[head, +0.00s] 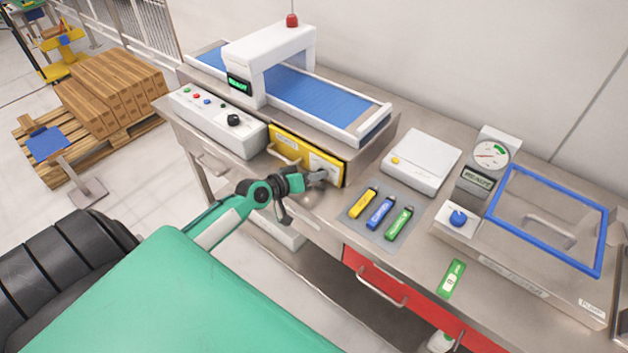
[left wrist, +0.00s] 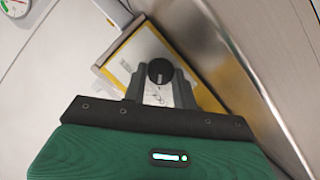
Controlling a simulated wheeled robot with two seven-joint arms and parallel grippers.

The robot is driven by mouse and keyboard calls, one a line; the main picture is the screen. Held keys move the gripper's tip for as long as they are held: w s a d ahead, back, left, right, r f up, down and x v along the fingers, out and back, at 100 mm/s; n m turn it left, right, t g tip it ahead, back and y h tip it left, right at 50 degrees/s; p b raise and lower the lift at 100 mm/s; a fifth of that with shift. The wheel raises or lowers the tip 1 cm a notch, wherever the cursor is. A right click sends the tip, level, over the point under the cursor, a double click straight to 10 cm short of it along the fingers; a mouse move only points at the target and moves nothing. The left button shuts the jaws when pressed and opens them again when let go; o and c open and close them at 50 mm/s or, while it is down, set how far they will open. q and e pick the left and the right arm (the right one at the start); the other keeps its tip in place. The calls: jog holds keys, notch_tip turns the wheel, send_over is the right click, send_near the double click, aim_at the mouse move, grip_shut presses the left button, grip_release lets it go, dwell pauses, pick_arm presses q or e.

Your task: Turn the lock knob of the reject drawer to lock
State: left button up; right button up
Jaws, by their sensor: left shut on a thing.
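The yellow reject drawer (head: 288,148) is closed in the bench front below the blue conveyor. Its yellow-edged front with a pale label (left wrist: 124,62) shows in the left wrist view. The round black lock knob (left wrist: 160,71) is on this front, between my left fingertips. My left gripper (head: 318,178) is at the right part of the drawer front in the head view and hides the knob there. In the left wrist view my left gripper (left wrist: 160,82) is shut on the knob, one finger on either side. I cannot read the knob's lock position. My right gripper is not in view.
A control box (head: 215,122) with buttons and a black dial stands left of the drawer. A grey mat (head: 362,222) with coloured sticks, a white scale (head: 421,160) and a vacuum chamber (head: 540,225) stand right. A red drawer (head: 367,268) is below.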

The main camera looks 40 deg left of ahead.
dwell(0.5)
pick_arm(q)
jog(key=o, duration=1)
jog(key=shift+s+a+r, duration=0.1)
jog(key=shift+s+a, duration=0.1)
jog(key=shift+s, duration=0.3)
jog(key=shift+b+v, duration=1.75)
jog(key=shift+v, duration=4.65)
